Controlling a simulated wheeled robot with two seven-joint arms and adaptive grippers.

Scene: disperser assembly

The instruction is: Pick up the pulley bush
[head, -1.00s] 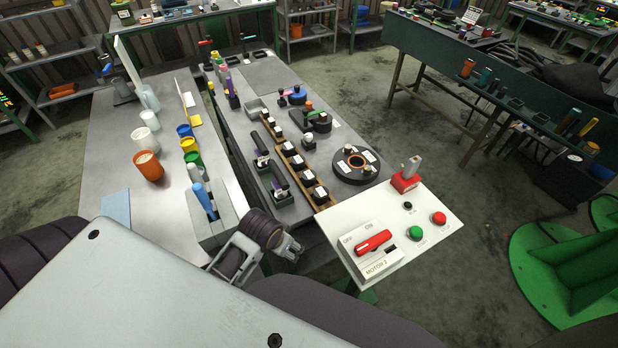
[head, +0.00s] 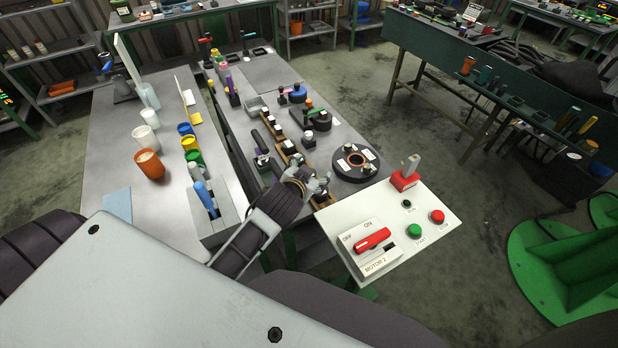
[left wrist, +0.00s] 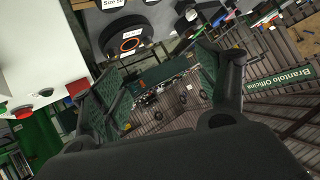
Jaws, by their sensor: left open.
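I cannot tell for sure which part is the pulley bush. Small dark parts with white tops stand in a wooden rack (head: 281,157) on the middle bench. A round black disc (head: 343,175) with an orange ring and white labels lies to the right of the rack. It also shows at the top of the left wrist view (left wrist: 106,30). My left gripper (head: 318,186) is above the near end of the rack, left of the disc, and covers some parts there. In the left wrist view its fingers (left wrist: 156,58) are apart with nothing between them. My right gripper is not in view.
A white control panel (head: 440,210) with a red switch, buttons and a red block (head: 405,178) stands close to the right of my left gripper. A grey holder with a blue-handled tool (head: 205,197) and several coloured cups stand on the left bench (head: 110,150).

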